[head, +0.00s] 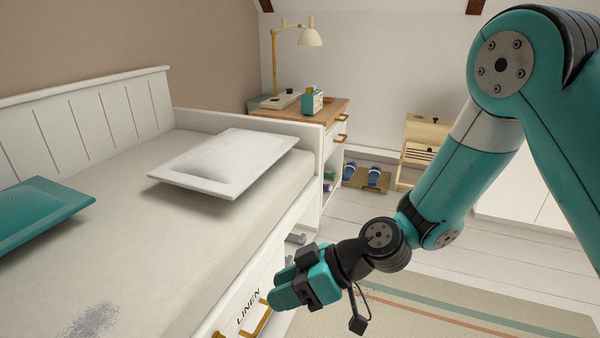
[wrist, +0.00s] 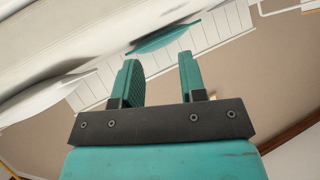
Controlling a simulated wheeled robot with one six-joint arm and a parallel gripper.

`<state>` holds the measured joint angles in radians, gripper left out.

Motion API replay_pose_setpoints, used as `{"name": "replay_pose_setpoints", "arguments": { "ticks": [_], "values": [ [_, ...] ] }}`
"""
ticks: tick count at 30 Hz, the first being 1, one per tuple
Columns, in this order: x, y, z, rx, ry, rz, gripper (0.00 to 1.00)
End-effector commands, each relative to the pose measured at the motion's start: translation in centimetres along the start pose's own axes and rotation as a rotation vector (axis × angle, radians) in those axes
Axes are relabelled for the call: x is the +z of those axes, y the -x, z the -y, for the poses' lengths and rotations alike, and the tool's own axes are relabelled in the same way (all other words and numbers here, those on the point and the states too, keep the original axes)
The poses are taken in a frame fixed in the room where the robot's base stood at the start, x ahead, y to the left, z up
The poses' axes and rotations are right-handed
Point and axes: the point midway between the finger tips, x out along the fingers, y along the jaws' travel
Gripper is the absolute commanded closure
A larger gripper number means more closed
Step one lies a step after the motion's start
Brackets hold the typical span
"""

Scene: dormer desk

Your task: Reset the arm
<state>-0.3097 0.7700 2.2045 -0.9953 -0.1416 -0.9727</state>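My gripper (head: 283,292) is at the end of my teal and black arm, low in the head view, in front of the bed's side near the drawer front marked LINEN. In the wrist view my gripper (wrist: 158,80) shows two teal fingers standing well apart, with nothing between them. In that view the bed and wall appear tilted beyond the fingers. My arm comes down from the upper right of the head view and is bent.
A bed (head: 165,245) fills the left, with a white pillow (head: 225,160) and a teal pillow (head: 42,212). Behind it stand a desk (head: 325,108) with a lamp (head: 308,36) and a wooden cabinet (head: 424,145). A striped rug (head: 450,305) lies on open floor.

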Motion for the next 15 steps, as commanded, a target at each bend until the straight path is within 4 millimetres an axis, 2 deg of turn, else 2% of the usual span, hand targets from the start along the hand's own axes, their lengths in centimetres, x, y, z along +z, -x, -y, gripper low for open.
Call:
{"name": "replay_pose_setpoints", "arguments": {
  "ticks": [1,6,12,15],
  "values": [
    [-1.4,1.9,1.1,0.0,-0.014,0.043,0.62],
    [-2.9,7.9,5.1,0.04,-0.141,0.226,0.62],
    [-2.3,14.5,9.5,0.175,-0.334,0.401,0.62],
    [-1.6,16.9,11.3,0.246,-0.423,0.454,0.62]
  ]
}}
